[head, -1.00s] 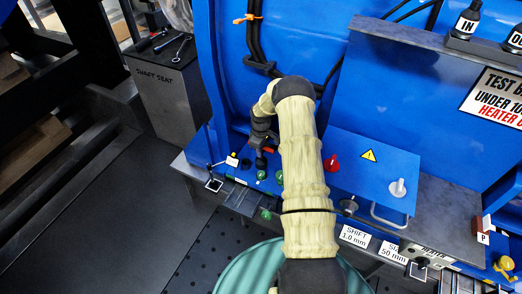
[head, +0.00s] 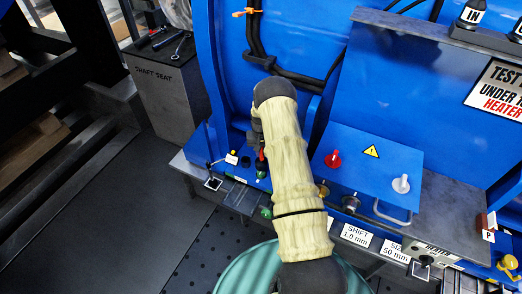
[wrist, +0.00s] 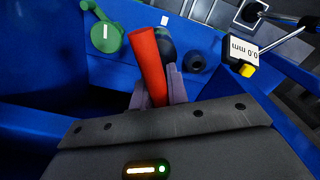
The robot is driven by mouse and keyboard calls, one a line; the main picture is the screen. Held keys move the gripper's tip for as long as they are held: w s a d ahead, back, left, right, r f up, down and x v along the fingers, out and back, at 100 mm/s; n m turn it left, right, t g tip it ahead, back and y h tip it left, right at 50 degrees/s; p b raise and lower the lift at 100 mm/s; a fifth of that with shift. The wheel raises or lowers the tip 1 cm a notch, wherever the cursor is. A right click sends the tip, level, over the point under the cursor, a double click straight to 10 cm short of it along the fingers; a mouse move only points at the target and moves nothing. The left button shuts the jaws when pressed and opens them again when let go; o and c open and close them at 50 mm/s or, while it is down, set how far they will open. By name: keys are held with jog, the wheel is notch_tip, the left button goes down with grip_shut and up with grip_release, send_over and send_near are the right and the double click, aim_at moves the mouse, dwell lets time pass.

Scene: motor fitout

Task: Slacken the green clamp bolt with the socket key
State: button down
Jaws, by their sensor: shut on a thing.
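The socket key shows as a red handle (wrist: 148,62) in the wrist view, with a dark cylinder beside its upper end. My gripper (wrist: 158,86) is shut on this handle. In the head view the red handle (head: 261,154) peeks out left of my arm, just above a green round part (head: 262,174) on the blue base; my arm covers most of the gripper (head: 257,139). A green part with a lever (wrist: 105,37) lies left of the handle in the wrist view. Which green part is the clamp bolt, and whether the key sits on it, I cannot tell.
A dark round hole (wrist: 196,63) and a gauge labelled 0.0 mm (wrist: 242,48) lie right of the key. A blue panel with a red knob (head: 333,160) and a white knob (head: 401,184) stands right of my arm. The shaft seat stand (head: 170,95) is at left.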

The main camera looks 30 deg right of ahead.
jog(key=shift+f+b, duration=0.85)
jog(key=shift+f, duration=0.75)
jog(key=shift+f+b, duration=0.95)
jog(key=shift+f, duration=0.4)
dwell(0.6)
dwell(0.4)
